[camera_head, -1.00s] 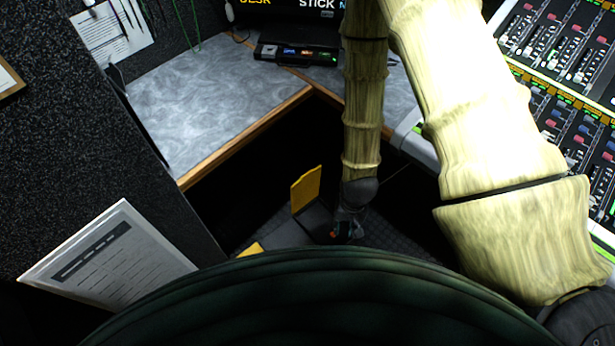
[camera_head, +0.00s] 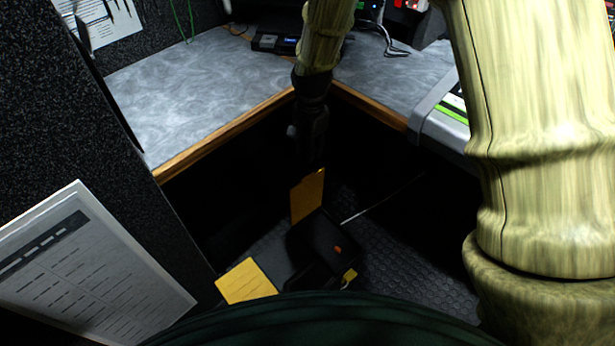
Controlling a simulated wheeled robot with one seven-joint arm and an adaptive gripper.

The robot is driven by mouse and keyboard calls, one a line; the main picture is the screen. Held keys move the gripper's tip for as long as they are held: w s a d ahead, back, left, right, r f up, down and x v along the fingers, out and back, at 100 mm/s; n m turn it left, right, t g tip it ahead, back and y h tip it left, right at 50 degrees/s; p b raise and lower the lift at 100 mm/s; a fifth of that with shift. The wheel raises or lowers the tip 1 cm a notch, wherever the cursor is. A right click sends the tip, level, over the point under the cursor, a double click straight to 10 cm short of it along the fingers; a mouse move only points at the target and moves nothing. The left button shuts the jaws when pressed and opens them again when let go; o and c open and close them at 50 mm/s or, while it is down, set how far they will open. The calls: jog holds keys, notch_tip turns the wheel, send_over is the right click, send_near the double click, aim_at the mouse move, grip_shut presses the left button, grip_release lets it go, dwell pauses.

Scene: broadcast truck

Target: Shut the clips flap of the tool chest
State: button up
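The tool chest (camera_head: 318,243) is a dark box low on the floor under the desk, partly cut off by my own body at the bottom. One yellow flap (camera_head: 308,196) stands upright at its far side. A second yellow flap (camera_head: 246,281) lies tilted outward at its near left. A small yellow piece (camera_head: 349,275) shows at the near right, and a small orange spot is on the dark top. I cannot read which flap is the clips flap. My gripper (camera_head: 311,158) points down just above and behind the upright flap; its fingers blend into the dark, and contact is unclear.
A grey desk top (camera_head: 200,95) with a wooden edge wraps around the dark space above the chest. A dark partition with a paper sheet (camera_head: 90,270) stands at the left. A mixing console (camera_head: 450,115) edges in at the right. Textured floor (camera_head: 410,255) is clear right of the chest.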

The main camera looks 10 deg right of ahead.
aim_at(308, 175)
notch_tip(308, 175, down, 11)
jog(key=b, duration=0.2)
jog(key=shift+w+r+b, duration=0.1)
jog(key=shift+r+b, duration=0.05)
jog(key=shift+b, duration=0.2)
grip_shut()
